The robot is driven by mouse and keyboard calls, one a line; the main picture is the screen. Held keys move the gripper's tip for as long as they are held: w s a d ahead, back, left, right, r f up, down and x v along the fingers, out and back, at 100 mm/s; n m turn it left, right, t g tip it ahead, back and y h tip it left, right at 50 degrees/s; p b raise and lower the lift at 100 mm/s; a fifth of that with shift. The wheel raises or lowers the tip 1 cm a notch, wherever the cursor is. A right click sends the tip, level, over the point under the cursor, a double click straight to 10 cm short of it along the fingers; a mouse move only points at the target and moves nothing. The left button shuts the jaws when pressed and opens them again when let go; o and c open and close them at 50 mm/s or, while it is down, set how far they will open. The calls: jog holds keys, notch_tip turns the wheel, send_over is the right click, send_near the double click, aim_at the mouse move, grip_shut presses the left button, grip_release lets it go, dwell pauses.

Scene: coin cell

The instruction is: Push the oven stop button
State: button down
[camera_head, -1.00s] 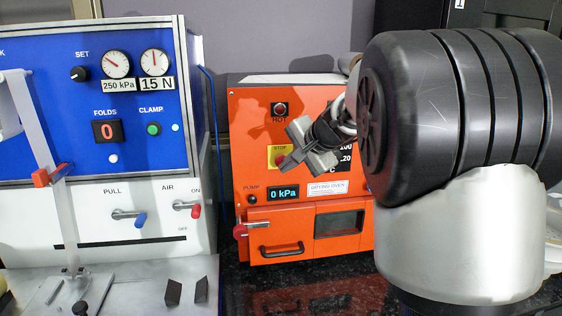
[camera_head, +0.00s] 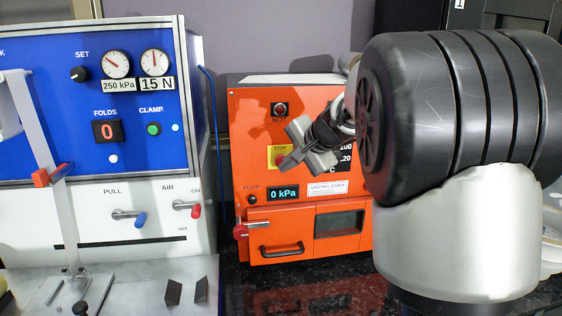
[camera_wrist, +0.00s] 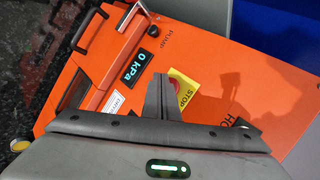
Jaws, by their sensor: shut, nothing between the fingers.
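The orange drying oven (camera_head: 345,218) stands in the middle of the head view. Its stop button sits on a yellow plate marked STOP (camera_head: 279,150), left of the temperature display. In the wrist view the yellow plate (camera_wrist: 184,84) shows with a red part, partly covered by the fingers. My gripper (camera_head: 284,166) is shut and empty, with its fingertips in front of the lower part of the yellow plate. In the wrist view the closed fingertips (camera_wrist: 159,76) lie beside the plate, toward the pressure display. I cannot tell whether they touch the button or panel.
The oven has a 0 kPa display (camera_head: 283,194), a red-handled lever (camera_head: 240,231), a door handle (camera_head: 282,249) and a HOT lamp (camera_head: 280,109). A blue and white machine (camera_head: 105,210) stands to the left. My arm fills the right side.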

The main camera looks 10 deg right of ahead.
jog(key=shift+w, duration=0.35)
jog(key=shift+w, duration=0.55)
dwell(0.6)
jog(key=shift+s, duration=1)
jog(key=shift+b, duration=0.3)
jog(key=shift+s+b, duration=0.7)
jog(key=shift+s, duration=2.3)
